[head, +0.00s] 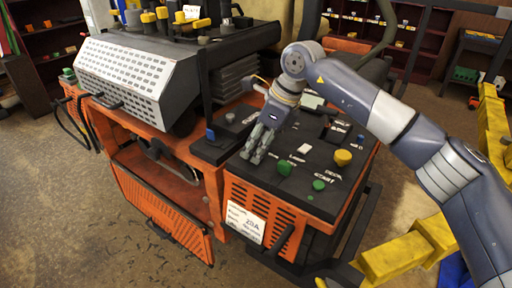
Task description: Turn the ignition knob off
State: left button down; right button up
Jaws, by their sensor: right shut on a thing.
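The black control panel (262,179) tops the orange mower body at the centre. My right gripper (257,156) points down onto the panel's left part, with its fingers closed at the surface. The ignition knob appears to be between the fingertips, which hide it, so its angle cannot be seen. Beside the gripper on the panel are a green knob (284,168), a second green knob (319,185) and a larger yellow knob (343,157). My left gripper is not in view.
A grey perforated cover (125,75) and several yellow-topped levers (163,14) stand at the upper left. An orange slotted door (165,215) hangs open at the lower left. Yellow bars (405,258) lie at the right.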

jog(key=shift+n, duration=0.4)
jog(key=o, duration=1.1)
jog(key=shift+d, duration=0.1)
jog(key=shift+c, duration=0.2)
jog(key=shift+r, duration=0.1)
jog(key=shift+d+r, duration=0.15)
jog(key=shift+r, duration=0.2)
jog(key=w+v, duration=0.1)
jog(key=v, duration=1)
jog(key=shift+s, duration=0.3)
